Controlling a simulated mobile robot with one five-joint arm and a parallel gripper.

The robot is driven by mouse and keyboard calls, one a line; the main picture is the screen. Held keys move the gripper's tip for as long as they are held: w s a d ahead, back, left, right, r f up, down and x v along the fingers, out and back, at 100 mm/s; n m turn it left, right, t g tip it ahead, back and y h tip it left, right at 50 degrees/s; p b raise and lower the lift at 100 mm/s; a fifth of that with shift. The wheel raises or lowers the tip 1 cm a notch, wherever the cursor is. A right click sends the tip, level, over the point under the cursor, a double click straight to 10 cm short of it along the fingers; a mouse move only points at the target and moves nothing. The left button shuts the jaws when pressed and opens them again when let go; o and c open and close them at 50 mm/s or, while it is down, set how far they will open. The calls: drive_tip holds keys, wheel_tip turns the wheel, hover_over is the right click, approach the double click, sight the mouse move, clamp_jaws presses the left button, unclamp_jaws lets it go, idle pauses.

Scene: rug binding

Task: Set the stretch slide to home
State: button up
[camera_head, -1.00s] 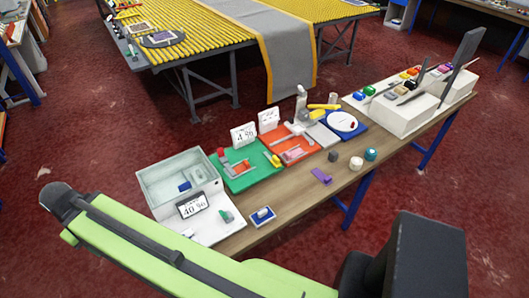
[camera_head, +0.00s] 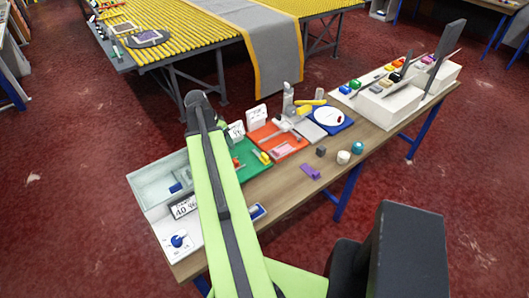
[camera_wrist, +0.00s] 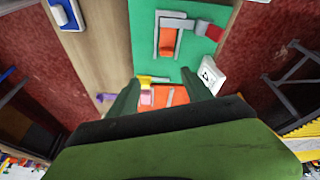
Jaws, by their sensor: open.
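A green board (camera_head: 243,165) lies on the bench, partly hidden by my arm in the head view. No readable label tells which is the stretch slide. My gripper (camera_wrist: 160,77) is open and empty over the boards, its dark fingers apart. In the head view my arm hides it.
A clear-walled box (camera_head: 150,185) with a 40 % sign (camera_head: 184,206) and a blue knob (camera_head: 178,240) stand at the left end. A purple piece (camera_head: 310,171) and small round pots (camera_head: 343,157) lie near the front edge. White sign cards (camera_head: 257,115) stand behind the boards.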

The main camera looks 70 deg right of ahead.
drive_tip(key=s+d+m+g, duration=0.1)
drive_tip(key=s+d+m, duration=0.3)
drive_tip(key=s+d, duration=0.4)
drive_tip(key=b, duration=1.6)
approach(264, 155)
drive_tip(key=x, duration=0.8)
drive_tip(key=shift+s+f, duration=0.1)
drive_tip(key=shift+f, duration=0.15)
drive_tip(key=shift+s+d+f+h, duration=0.1)
drive_tip(key=shift+d+f+h, duration=0.1)
drive_tip(key=shift+f+h, duration=0.1)
drive_tip(key=shift+r, duration=0.15)
clamp_jaws()
drive_tip(key=shift+s, duration=0.1)
